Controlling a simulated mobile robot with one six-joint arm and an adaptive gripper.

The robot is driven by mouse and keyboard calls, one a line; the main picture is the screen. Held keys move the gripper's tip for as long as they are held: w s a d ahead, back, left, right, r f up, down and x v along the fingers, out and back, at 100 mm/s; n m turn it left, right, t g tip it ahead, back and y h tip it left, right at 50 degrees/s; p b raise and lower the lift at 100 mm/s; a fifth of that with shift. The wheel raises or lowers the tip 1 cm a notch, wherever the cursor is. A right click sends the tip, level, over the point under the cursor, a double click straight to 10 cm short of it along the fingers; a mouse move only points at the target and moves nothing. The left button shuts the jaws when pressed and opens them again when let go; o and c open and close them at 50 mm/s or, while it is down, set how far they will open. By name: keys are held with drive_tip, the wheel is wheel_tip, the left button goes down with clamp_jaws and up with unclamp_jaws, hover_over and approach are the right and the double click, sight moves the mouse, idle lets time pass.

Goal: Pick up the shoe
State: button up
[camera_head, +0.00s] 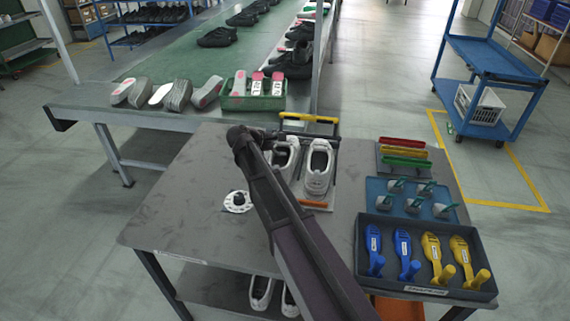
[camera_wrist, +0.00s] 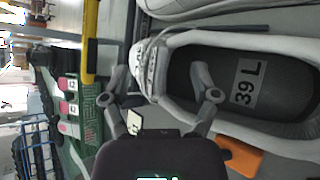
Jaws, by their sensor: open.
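Two white shoes stand side by side on the grey table in the head view, a left one (camera_head: 285,153) partly covered by my arm and a right one (camera_head: 319,167). In the wrist view, a white shoe (camera_wrist: 275,45) with a dark insole marked "39 L" fills the right side, its toe pointing left. Part of another white shoe (camera_wrist: 190,8) shows at the top edge. My gripper (camera_wrist: 158,85) is open and empty, its two fingers apart near the toe end of the marked shoe. Contact cannot be told. In the head view, my arm hides the fingers.
A yellow-handled frame (camera_head: 308,118) stands behind the shoes. A dark tray (camera_head: 425,290) with blue and yellow shoe forms, and a blue tray (camera_head: 380,190), stand to the right. A green crate (camera_head: 238,102) sits on the conveyor edge behind. The table's left part is mostly clear.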

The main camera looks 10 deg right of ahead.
drive_tip(key=shift+w+d+f, duration=0.25)
drive_tip(key=shift+d+f, duration=0.15)
drive_tip(key=shift+d, duration=0.1)
drive_tip(key=shift+c, duration=0.3)
clamp_jaws()
